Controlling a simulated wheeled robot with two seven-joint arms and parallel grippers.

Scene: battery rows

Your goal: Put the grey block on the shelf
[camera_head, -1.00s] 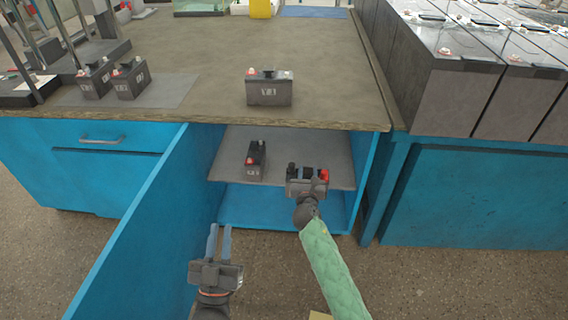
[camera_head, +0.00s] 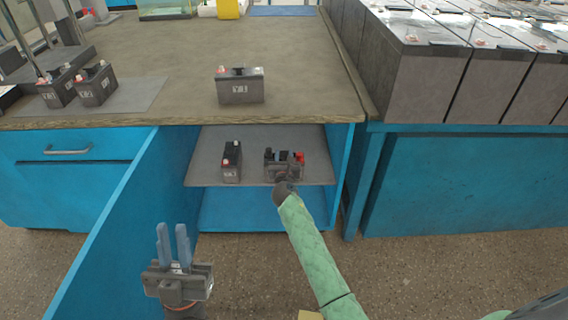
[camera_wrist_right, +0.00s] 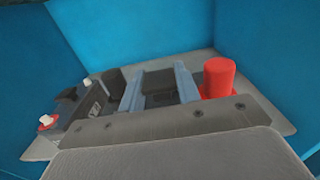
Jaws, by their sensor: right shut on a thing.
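The grey block, a dark grey battery-like block (camera_head: 272,171) with a red knob at its right end, is held in my right gripper (camera_head: 285,158) inside the open cabinet. It appears over the right part of the grey shelf (camera_head: 255,139); whether it touches the shelf is unclear. In the right wrist view the right gripper's blue-grey fingers (camera_wrist_right: 160,88) close on a dark part at the top of the block (camera_wrist_right: 170,150), beside the red knob. My left gripper (camera_head: 173,245) is open and empty in front of the cabinet door, its fingers pointing up.
A similar dark block (camera_head: 232,162) stands on the shelf to the left. Another (camera_head: 240,90) stands on the worktop above. The blue door (camera_head: 125,225) hangs open at left. Two more blocks sit on a mat (camera_head: 120,101). Large batteries (camera_head: 430,80) fill the right bench.

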